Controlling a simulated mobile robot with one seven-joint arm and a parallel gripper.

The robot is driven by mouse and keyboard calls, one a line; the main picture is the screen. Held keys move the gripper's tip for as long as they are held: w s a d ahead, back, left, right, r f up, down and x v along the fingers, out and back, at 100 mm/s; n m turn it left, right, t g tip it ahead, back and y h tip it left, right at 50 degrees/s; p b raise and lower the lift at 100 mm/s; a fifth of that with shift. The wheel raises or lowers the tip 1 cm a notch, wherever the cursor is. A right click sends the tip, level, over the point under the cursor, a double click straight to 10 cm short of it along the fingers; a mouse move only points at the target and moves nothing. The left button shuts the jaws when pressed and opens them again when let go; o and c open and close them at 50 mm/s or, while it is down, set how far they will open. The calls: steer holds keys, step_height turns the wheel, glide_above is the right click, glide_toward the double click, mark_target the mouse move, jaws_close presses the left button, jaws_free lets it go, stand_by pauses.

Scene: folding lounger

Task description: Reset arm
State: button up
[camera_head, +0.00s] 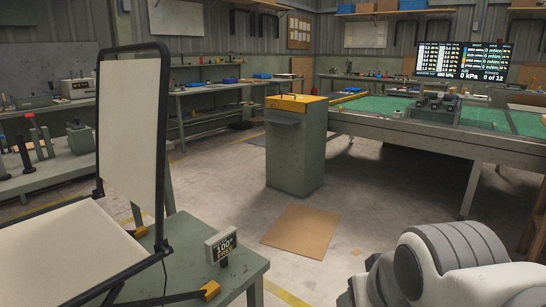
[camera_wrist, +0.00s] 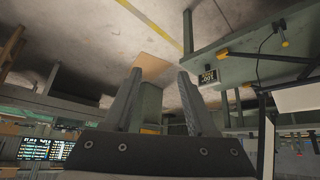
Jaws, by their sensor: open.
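The folding lounger (camera_head: 132,135) stands at the left on a green-grey bench (camera_head: 190,250). Its cream backrest panel is raised near upright in a black tube frame, and its seat panel (camera_head: 65,255) lies low in front. In the wrist view, which is upside down, part of the lounger (camera_wrist: 297,98) shows at the right edge. My gripper (camera_wrist: 160,72) is open, with its two dark fingers apart and nothing between them. It is clear of the lounger. In the head view only my white and grey arm shows at the lower right; the gripper is out of that picture.
A small sign reading 100° (camera_head: 221,246) stands on the bench near yellow-ended parts. A green cabinet with a yellow top (camera_head: 296,150) and a long green-topped table (camera_head: 385,107) stand beyond. A brown board (camera_head: 296,231) lies on the open concrete floor.

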steer(key=s+d+f+g, duration=0.1)
steer(key=s, duration=0.3)
step_height(320, 180, up, 28)
steer(key=p, duration=2.8)
steer(key=shift+p, duration=0.3)
steer(key=shift+c, duration=0.6)
steer(key=shift+a, duration=0.25)
